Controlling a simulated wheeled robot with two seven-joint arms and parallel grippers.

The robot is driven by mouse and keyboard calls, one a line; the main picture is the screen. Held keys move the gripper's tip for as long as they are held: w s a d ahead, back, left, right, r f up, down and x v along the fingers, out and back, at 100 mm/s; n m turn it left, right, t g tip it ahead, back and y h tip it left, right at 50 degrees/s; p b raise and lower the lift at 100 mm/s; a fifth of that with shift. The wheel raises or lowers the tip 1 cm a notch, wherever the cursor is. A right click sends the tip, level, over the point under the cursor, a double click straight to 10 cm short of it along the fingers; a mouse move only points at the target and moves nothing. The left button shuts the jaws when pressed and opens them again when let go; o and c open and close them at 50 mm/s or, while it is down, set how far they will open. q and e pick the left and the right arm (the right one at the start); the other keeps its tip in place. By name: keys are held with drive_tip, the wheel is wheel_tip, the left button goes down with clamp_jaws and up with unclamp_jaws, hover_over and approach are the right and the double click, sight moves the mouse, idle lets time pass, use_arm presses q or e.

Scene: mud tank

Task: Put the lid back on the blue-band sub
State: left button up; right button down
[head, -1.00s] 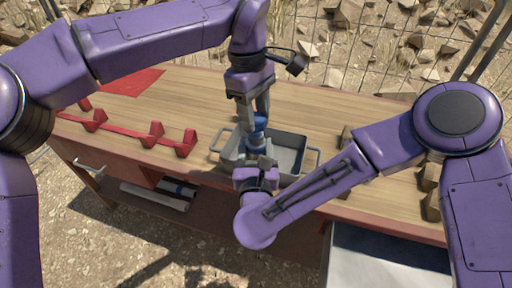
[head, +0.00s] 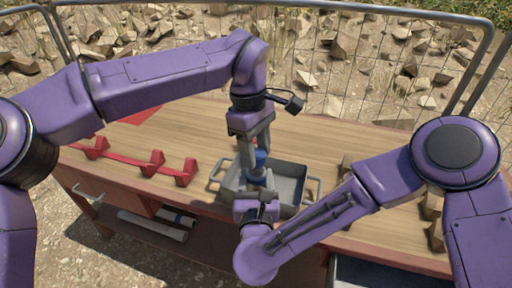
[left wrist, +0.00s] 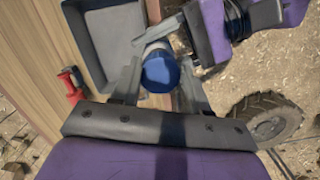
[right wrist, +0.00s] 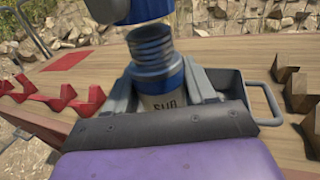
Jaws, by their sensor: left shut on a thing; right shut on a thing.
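The sub (right wrist: 165,100) is a grey cylinder with a threaded neck, a blue band and "SUB" lettering. My right gripper (head: 257,198) is shut on its body and holds it about upright at the near side of a grey tray. The blue lid (right wrist: 150,10) is above the neck in the right wrist view, with a small gap between them, a little to the left. My left gripper (head: 258,150) is shut on the lid from above. In the left wrist view the lid (left wrist: 160,70) sits between the fingers and hides most of the sub.
The grey tray (head: 309,205) stands on the wooden workbench (head: 310,150) just behind the sub. A red rack (head: 125,157) lies to the left, with a red sheet (head: 140,116) behind it. Wooden blocks (head: 435,205) stand to the right. A wire fence runs behind the bench.

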sight(256, 180)
use_arm(q)
drive_tip(key=shift+f, duration=0.6)
drive_tip(key=shift+f, duration=0.55)
drive_tip(key=m, duration=0.4)
drive_tip(key=shift+m, duration=0.3)
drive_tip(key=m+y, duration=0.1)
drive_tip(key=m, duration=0.4)
drive_tip(key=shift+g, duration=0.3)
drive_tip(key=shift+w, duration=0.1)
drive_tip(key=o, duration=1)
